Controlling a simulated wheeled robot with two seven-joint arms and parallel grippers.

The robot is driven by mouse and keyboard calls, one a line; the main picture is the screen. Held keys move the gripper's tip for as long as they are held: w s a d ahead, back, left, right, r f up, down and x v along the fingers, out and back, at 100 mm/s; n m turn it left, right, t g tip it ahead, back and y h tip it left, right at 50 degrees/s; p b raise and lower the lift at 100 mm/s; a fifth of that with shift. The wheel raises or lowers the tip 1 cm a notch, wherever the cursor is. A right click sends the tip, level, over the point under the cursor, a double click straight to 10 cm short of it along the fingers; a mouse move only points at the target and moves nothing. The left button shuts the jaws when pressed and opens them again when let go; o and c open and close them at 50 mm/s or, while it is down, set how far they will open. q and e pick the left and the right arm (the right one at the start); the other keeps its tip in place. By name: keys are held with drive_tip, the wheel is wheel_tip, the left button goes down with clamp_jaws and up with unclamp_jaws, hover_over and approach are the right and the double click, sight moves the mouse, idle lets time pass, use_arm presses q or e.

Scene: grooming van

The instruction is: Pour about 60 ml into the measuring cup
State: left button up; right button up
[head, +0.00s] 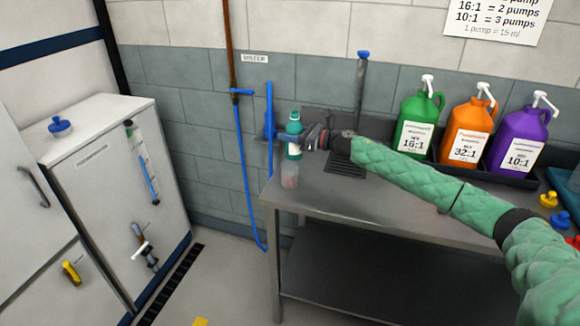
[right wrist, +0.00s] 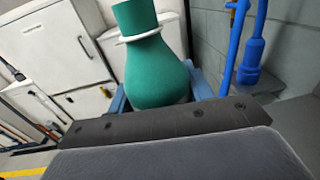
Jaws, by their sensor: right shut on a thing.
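A teal bottle (head: 294,126) with a pale label is held upright near the left end of the steel table (head: 375,205). My right gripper (head: 303,143) is shut around it from the right. In the right wrist view the bottle (right wrist: 155,70) fills the middle, between bluish fingers (right wrist: 204,86), with a white ring at its neck. A clear cup with reddish marks, seemingly the measuring cup (head: 290,175), stands at the table's left corner, directly below the bottle in the picture. I cannot tell its liquid level or the gap between them. My left gripper is not in view.
Green (head: 416,122), orange (head: 467,130) and purple (head: 516,137) pump jugs stand in a dark tray at the back right. A blue hose (head: 245,160) and pipe are at the table's left end. A white cabinet (head: 110,160) stands left, with open floor between.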

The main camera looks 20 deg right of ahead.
drive_tip(key=f, duration=0.1)
drive_tip(key=d+f+n+g+y, duration=0.1)
drive_tip(key=shift+s+d+f+g, duration=0.1)
drive_tip(key=shift+d+f+g, duration=0.1)
drive_tip(key=shift+f+g, duration=0.15)
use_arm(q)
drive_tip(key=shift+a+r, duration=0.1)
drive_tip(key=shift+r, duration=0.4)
use_arm(e)
drive_tip(key=shift+s+d+f+n+g+y, duration=0.1)
drive_tip(key=shift+d+f+n+g+y, duration=0.15)
drive_tip(key=shift+f, duration=0.2)
drive_tip(key=shift+s+d+f+n+g+y, duration=0.15)
drive_tip(key=shift+d+f+n+g, duration=0.1)
drive_tip(key=shift+f, duration=0.15)
drive_tip(key=shift+r, duration=0.1)
